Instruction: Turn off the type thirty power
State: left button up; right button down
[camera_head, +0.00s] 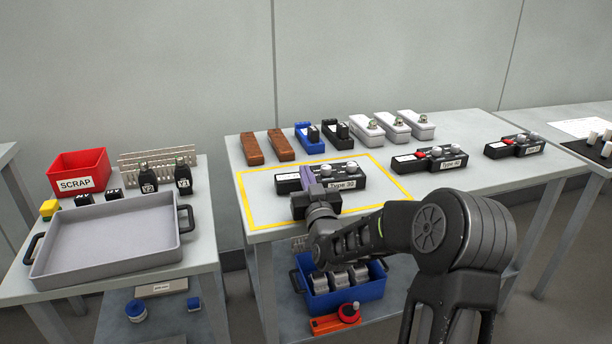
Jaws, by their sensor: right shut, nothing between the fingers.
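The black Type 30 power box (360,178) stands on the table inside a yellow outlined rectangle. Its label faces the front, and light round knobs show on its top. My right gripper (306,174) is shut and empty, reaching in from the lower right to the box's left-middle part. Its fingertips are at or just over the box; I cannot tell whether they touch it. The gripper hides part of the box's top and front, so the switch there and its position cannot be seen. My left gripper is not in view.
Two similar black boxes, one labelled Type 40 (440,160), stand to the right with red parts on top. Brown, blue, black and white blocks (366,130) line the back. A grey tray (105,240) and red scrap bin (79,172) are left. A blue bin (345,298) sits below.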

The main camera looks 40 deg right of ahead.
jog(key=shift+s+f+b, duration=0.1)
jog(key=shift+f+b, duration=0.7)
jog(key=shift+b, duration=0.35)
jog(key=shift+r+p, duration=0.4)
jog(key=shift+p, duration=0.05)
jog(key=shift+v, duration=3.95)
jog(key=shift+a, duration=0.1)
